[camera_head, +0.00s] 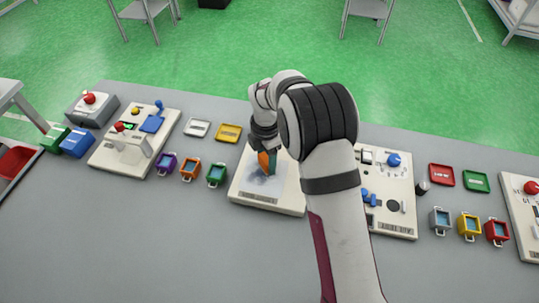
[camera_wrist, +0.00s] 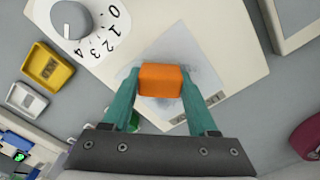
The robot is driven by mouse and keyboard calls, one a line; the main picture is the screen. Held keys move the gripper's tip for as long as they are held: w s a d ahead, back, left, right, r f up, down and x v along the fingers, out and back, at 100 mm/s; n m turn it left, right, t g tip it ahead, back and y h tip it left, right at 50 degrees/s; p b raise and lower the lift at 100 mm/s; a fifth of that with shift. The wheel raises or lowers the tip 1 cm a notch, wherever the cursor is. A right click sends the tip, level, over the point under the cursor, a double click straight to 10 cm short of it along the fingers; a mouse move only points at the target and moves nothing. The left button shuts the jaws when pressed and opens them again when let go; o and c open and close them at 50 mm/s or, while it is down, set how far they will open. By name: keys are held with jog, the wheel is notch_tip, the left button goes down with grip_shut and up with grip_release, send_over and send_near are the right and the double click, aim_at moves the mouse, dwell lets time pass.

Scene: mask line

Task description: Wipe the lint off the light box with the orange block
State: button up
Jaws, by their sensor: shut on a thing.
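The orange block (camera_wrist: 161,80) is held between the two teal fingers of my gripper (camera_wrist: 161,82) in the wrist view. In the head view the orange block (camera_head: 263,162) shows small at the gripper (camera_head: 267,160), over the light box. The light box (camera_wrist: 155,52) is a pale square panel on a cream board, with grey lint (camera_wrist: 205,76) smudged around the block. In the head view the light box (camera_head: 255,190) is partly hidden by my arm. I cannot tell whether the block touches the panel.
A numbered dial (camera_wrist: 72,20) sits on the same board. Yellow (camera_head: 229,133) and white (camera_head: 197,127) trays lie behind left. A switch panel (camera_head: 398,215) is close on the right. The front table is clear.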

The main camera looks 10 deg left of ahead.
jog(key=shift+s, duration=3.15)
jog(key=shift+s+a, duration=0.15)
jog(key=shift+a, duration=0.4)
jog(key=shift+w, duration=4.2)
jog(key=shift+r, duration=4.2)
